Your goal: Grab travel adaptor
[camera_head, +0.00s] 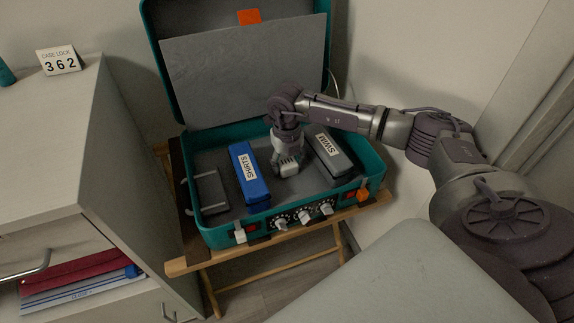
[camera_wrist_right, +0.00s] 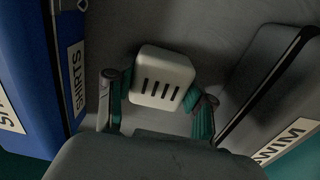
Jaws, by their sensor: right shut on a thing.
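The travel adaptor (camera_wrist_right: 162,78) is a small white block with dark slots, seen between my right gripper's fingers in the right wrist view. In the head view the adaptor (camera_head: 289,168) is pale and low inside the open teal suitcase (camera_head: 225,228). My right gripper (camera_head: 286,160) reaches down into the case and is shut on the adaptor. Its fingertips also show in the right wrist view (camera_wrist_right: 158,108), one on each side of the adaptor. I cannot tell whether the adaptor touches the case floor. My left gripper is not in view.
A blue SHIRTS pouch (camera_head: 246,163) lies left of the gripper, and a dark SWIM pouch (camera_head: 335,163) lies right. The case lid (camera_head: 245,70) stands open behind. The case rests on a wooden stand (camera_head: 190,262). A white cabinet (camera_head: 60,140) stands at left.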

